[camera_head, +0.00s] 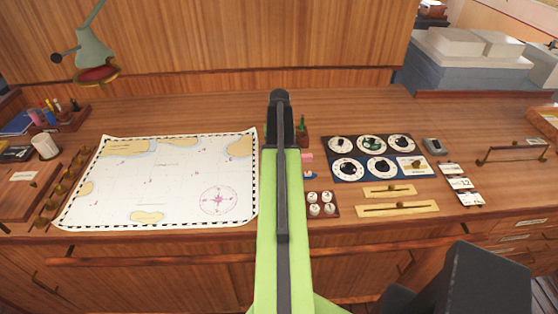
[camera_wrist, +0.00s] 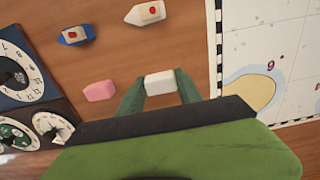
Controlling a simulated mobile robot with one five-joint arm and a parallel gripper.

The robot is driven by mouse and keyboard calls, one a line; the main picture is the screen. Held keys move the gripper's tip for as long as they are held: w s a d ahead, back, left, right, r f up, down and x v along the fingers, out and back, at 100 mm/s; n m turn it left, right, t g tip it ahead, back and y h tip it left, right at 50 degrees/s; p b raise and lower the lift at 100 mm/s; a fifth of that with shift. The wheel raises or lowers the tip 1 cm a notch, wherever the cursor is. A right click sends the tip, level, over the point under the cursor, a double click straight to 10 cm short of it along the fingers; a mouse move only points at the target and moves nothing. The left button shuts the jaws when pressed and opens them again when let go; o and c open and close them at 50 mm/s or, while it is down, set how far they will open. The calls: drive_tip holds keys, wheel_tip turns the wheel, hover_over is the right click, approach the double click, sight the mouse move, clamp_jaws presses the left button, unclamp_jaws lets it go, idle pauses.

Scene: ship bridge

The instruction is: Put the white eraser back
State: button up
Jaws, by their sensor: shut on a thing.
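The white eraser (camera_wrist: 160,83) is a small pale block in the wrist view, between the two green fingers of my gripper (camera_wrist: 160,77). My gripper is shut on it, with a finger against each side. I cannot tell whether it touches the desk or hangs just above it. A similar pink block (camera_wrist: 99,91) lies on the wood a little to its left in the wrist view; it also shows in the head view (camera_head: 307,157), right of my arm. In the head view my arm hides the gripper and the white eraser.
A blue boat-shaped piece (camera_wrist: 76,34) and a white one (camera_wrist: 145,13) lie nearby. A chart (camera_head: 165,180) covers the left of the desk. Right of my arm are a dial panel (camera_head: 377,156), a tray of round white pieces (camera_head: 332,204) and brass plates (camera_head: 397,208). A wooden holder (camera_head: 301,141) stands behind my arm.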

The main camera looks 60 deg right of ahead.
wheel_tip(320, 180, down, 2)
drive_tip(key=shift+b, duration=0.3)
drive_tip(key=shift+r, duration=0.25)
drive_tip(key=shift+f, duration=0.2)
drive_tip(key=o, duration=1.2)
drive_tip(key=shift+r, duration=0.1)
wheel_tip(320, 180, up, 12)
drive_tip(key=p, duration=1.2)
drive_tip(key=shift+r, duration=0.1)
